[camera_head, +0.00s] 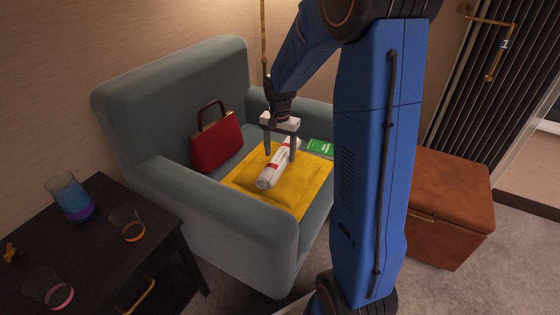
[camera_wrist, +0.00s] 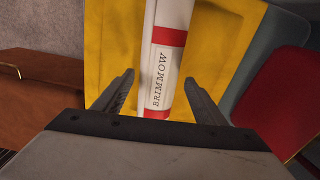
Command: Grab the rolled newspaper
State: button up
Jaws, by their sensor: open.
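The rolled newspaper (camera_head: 273,168) is white with red bands and lies on a yellow cushion (camera_head: 242,183) on the seat of a grey-blue armchair (camera_head: 170,100). My gripper (camera_head: 279,156) is open above it, pointing down, with one finger on each side of the roll in the picture. The fingers look apart from the paper. I cannot tell exactly how high they are above the cushion.
A red handbag (camera_head: 217,145) stands on the seat left of the cushion. A green item (camera_head: 321,147) lies behind the cushion's right side. A dark side table (camera_head: 95,245) holds glasses and a jug (camera_head: 70,197). A brown ottoman (camera_head: 450,200) stands right.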

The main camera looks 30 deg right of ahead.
jog(key=shift+f, duration=1.45)
jog(key=c, duration=1.1)
